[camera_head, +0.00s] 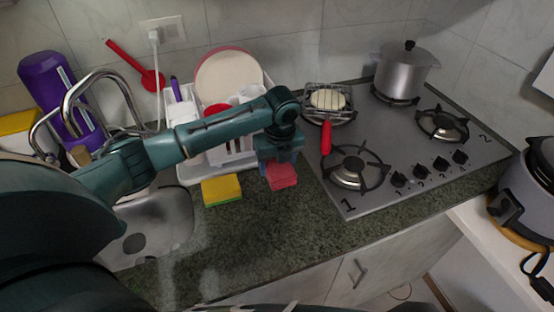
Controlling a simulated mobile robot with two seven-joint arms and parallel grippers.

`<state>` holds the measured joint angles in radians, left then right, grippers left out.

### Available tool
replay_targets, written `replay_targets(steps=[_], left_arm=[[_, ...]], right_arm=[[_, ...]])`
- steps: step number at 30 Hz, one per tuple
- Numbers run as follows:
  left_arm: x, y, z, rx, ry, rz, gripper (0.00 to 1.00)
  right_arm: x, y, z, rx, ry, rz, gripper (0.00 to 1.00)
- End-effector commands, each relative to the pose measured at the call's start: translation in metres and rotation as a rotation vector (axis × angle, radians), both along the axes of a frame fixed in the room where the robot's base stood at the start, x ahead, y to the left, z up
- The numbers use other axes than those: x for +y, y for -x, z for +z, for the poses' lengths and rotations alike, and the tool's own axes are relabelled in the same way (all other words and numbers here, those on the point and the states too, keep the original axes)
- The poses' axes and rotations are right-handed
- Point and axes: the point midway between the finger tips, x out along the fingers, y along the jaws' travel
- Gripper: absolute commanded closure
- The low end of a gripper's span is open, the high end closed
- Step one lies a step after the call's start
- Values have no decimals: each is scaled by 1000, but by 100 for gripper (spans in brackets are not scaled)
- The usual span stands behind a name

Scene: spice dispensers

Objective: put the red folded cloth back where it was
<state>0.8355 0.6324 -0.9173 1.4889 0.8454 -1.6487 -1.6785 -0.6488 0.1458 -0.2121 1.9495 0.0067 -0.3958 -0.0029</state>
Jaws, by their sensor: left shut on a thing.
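The red folded cloth (282,177) is in my left gripper (280,165), which is shut on it and points down. The cloth is over the dark green stone counter, between the dish rack and the gas hob. I cannot tell whether the cloth touches the counter. The gripper and wrist hide part of the cloth's top and part of the rack behind. My right gripper is not in view.
A yellow and green sponge (222,190) lies left of the cloth. The white dish rack (190,174) stands behind, the sink (150,225) is left, and the gas hob (400,150) is right, with a red-handled grill (327,137). Counter in front is clear.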

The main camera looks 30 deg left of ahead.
Motion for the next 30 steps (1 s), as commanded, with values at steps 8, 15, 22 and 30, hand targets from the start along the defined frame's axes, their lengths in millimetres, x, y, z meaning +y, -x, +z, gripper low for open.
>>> replay_targets(steps=[8, 15, 22, 30], left_arm=[[0, 0, 0, 0, 0, 0, 67], [0, 0, -4, 1, 0, 0, 67], [0, 0, -8, 1, 0, 0, 67], [0, 0, -12, 0, 0, -1, 38]], right_arm=[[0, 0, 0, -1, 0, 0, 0], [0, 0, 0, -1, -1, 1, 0], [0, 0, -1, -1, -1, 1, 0], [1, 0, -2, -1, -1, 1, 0]])
